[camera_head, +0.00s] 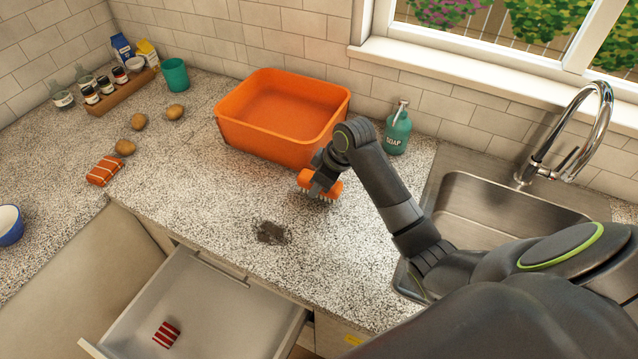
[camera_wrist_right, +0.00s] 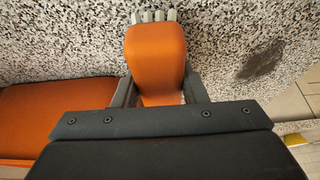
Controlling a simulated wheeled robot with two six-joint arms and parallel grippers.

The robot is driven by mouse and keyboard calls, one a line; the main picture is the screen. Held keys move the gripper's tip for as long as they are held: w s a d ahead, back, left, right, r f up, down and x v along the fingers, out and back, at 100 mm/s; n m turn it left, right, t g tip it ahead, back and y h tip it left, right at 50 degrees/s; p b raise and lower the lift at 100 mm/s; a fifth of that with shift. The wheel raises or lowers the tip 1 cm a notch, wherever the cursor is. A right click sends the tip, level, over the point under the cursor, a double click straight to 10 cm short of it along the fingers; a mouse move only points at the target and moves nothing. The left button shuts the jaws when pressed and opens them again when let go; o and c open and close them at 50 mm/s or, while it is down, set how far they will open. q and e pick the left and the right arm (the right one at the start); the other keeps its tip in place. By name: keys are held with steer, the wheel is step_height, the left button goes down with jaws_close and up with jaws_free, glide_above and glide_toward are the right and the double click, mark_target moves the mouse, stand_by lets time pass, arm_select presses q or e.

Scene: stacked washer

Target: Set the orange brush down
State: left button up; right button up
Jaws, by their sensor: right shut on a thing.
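The orange brush (camera_head: 328,187) has an orange back and pale bristles that point down. My right gripper (camera_head: 318,184) is shut on it, just in front of the orange tub, over the speckled counter (camera_head: 200,200). In the right wrist view the brush (camera_wrist_right: 156,60) sits between the two fingers of my right gripper (camera_wrist_right: 158,90), with bristle tips showing at its far end. I cannot tell whether the bristles touch the counter. A dark smudge (camera_head: 271,233) lies on the counter to the left of and nearer than the brush. My left gripper is not in view.
The orange tub (camera_head: 235,138) stands behind the brush, with a green soap bottle (camera_head: 398,132) to its right. The sink (camera_head: 480,200) is at the right. An open drawer (camera_head: 215,310) juts out below the counter. The counter around the smudge is clear.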

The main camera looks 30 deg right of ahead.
steer(key=shift+f, duration=0.8)
steer(key=shift+f, duration=0.15)
steer(key=o, duration=1.1)
steer(key=shift+c, duration=0.2)
